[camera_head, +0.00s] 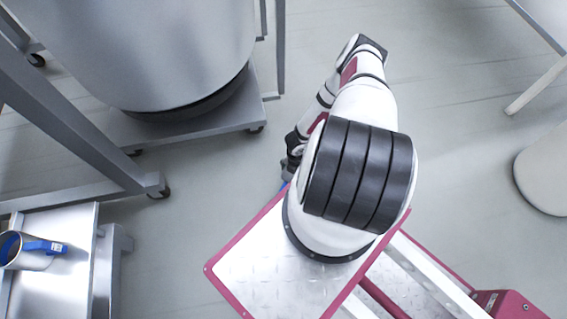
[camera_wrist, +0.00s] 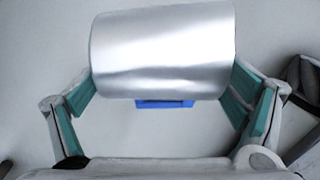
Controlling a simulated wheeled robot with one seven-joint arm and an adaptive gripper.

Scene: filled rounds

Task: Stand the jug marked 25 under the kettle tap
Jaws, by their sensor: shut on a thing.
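In the wrist view a shiny steel jug (camera_wrist: 163,50) with a blue handle (camera_wrist: 165,104) sits between the green pads of my gripper (camera_wrist: 161,88). The gripper is shut on its sides. No number shows on the side facing the camera, so I cannot tell whether it is marked 25. In the head view my arm mostly hides the gripper and held jug. A big steel vessel (camera_head: 150,45), apparently the kettle, stands on a wheeled base at the upper left. Its tap is not visible.
Another steel jug with a blue handle (camera_head: 35,258) stands on a metal shelf (camera_head: 60,285) at the lower left. A grey frame with castors (camera_head: 80,110) lies between shelf and vessel. A white round object (camera_head: 545,175) is at the right. Floor left of my arm is clear.

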